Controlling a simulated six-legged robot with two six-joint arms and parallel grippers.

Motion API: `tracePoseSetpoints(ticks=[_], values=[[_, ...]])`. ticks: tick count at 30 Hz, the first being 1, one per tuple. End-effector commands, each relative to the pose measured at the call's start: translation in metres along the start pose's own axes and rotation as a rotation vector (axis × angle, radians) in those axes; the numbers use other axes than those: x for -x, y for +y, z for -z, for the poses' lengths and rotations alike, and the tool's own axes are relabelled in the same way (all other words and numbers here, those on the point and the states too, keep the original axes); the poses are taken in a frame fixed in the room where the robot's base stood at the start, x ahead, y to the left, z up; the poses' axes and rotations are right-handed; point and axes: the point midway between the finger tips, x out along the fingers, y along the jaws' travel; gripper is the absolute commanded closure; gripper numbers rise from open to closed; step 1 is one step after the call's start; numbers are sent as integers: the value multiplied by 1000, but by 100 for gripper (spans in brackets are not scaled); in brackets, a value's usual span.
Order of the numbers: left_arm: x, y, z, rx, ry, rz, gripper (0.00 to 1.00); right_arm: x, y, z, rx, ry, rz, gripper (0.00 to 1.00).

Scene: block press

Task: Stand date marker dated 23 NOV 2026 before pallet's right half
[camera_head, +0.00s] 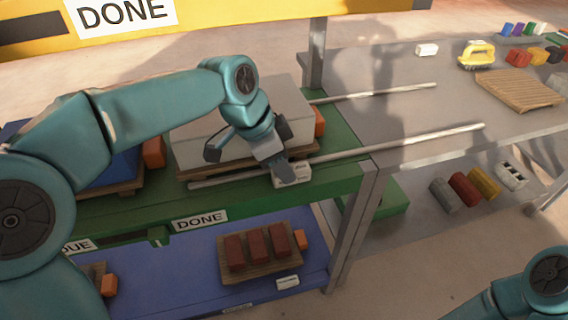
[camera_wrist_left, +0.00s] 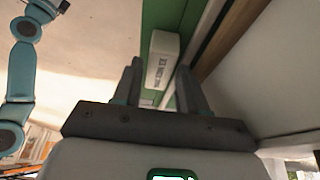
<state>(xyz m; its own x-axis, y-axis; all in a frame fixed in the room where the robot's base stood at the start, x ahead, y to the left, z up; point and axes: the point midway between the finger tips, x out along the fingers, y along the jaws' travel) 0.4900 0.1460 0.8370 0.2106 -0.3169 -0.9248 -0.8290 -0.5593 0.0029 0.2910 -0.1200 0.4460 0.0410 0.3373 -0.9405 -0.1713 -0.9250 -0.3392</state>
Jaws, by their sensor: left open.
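A small white date marker (camera_head: 292,175) stands on the green upper shelf (camera_head: 340,178), before the right half of a wooden pallet (camera_head: 215,171) that bears a large pale block (camera_head: 200,135). In the left wrist view the marker (camera_wrist_left: 163,58) shows a dark printed date, too blurred to read surely. My left gripper (camera_head: 284,172) is directly above and beside the marker. In the left wrist view its fingers (camera_wrist_left: 158,78) are apart, and the marker shows in the gap beyond the tips; contact cannot be told. My right arm shows at lower right, without its gripper.
Pale rails (camera_head: 415,146) run along the grey table to the shelf. Orange blocks (camera_head: 153,153) stand beside the pallets. A lower blue shelf (camera_head: 200,290) holds a pallet (camera_head: 262,271) of dark red blocks and a white marker (camera_head: 288,282). An empty pallet (camera_head: 520,91) lies at right.

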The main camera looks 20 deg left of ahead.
Motion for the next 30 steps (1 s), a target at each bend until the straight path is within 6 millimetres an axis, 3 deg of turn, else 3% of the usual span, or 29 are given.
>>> tracePoseSetpoints(ticks=[2, 9, 15, 21, 30], values=[[24, -1, 2, 1, 5, 5, 58, 9, -3, 0, 0, 0, 0, 100], [44, -1, -61, 7, 2, 4, 58, 8, -3, 0, 0, 0, 0, 100], [57, 0, -96, 5, 2, 2, 58, 10, -4, 0, 0, 0, 0, 100], [63, 0, -110, 2, 2, 2, 58, 10, -4, 0, 0, 0, 0, 100], [63, 0, -111, 0, 2, 2, 58, 10, -4, 0, 0, 0, 0, 100]])
